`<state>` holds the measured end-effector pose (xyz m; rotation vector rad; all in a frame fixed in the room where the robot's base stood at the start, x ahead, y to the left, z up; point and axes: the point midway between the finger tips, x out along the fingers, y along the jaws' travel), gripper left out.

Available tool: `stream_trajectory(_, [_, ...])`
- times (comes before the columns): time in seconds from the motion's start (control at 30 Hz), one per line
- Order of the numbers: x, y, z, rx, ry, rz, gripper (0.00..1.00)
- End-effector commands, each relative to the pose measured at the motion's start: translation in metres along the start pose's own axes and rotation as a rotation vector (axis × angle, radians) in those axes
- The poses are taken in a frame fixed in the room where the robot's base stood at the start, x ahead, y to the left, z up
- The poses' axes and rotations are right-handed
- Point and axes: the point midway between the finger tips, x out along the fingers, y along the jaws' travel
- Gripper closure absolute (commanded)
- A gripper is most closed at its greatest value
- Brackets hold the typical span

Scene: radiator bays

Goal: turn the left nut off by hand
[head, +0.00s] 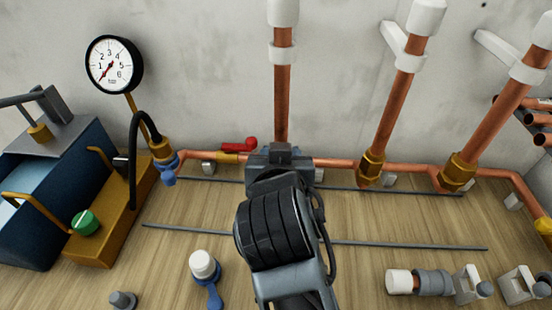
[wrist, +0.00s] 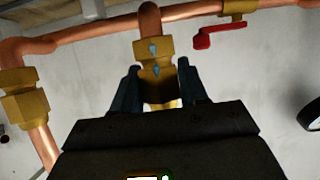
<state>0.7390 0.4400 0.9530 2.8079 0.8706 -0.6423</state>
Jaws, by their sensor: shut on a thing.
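My gripper (head: 280,160) is at the foot of the left copper riser (head: 282,95) and hides the left nut in the head view. In the wrist view, my gripper (wrist: 160,82) has one dark finger on each side of the brass left nut (wrist: 160,92) and is shut on it. A brass fitting (wrist: 153,52) sits against the nut, on the copper branch. Two pale blue marks show there, one on the fitting and one by the nut, roughly in line. Whether the threads are still engaged cannot be told.
A red valve lever (head: 240,145) is close left of my gripper. Brass nuts on the middle (head: 371,168) and right (head: 457,172) risers stand to the right. A pressure gauge (head: 114,64) and pump (head: 112,212) are left. Grey rods (head: 400,245) lie on the floor.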

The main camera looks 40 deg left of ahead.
Motion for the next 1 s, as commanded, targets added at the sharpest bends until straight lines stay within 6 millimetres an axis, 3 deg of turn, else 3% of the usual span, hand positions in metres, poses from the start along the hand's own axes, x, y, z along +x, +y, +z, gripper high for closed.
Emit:
stream_trajectory(0.97, [0.0001, 0.0004, 0.0005, -0.108, -0.001, -0.225, 0.74])
stream_trajectory(1.0, [0.0001, 0.0003, 0.0005, -0.108, -0.001, -0.225, 0.55])
